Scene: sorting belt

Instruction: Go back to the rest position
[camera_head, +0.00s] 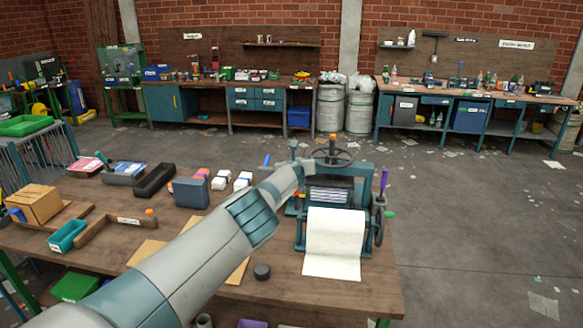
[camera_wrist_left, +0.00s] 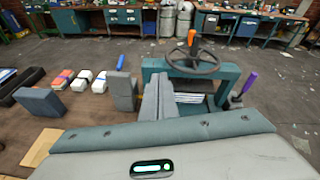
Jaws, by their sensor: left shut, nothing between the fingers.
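My left arm comes in from the lower left in the head view and reaches across the wooden table. My left gripper (camera_head: 302,168) is at the left side of a teal press-like machine (camera_head: 372,190). I cannot tell whether the fingers touch the machine. My right gripper is in neither view.
White paper (camera_head: 335,240) hangs from the machine's front. A handwheel (camera_head: 333,157) tops it. The table (camera_head: 340,297) also holds a dark grey block (camera_head: 191,192), a teal bin (camera_head: 67,236) and a cardboard box (camera_head: 36,203). Floor (camera_head: 465,225) is open to the right.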

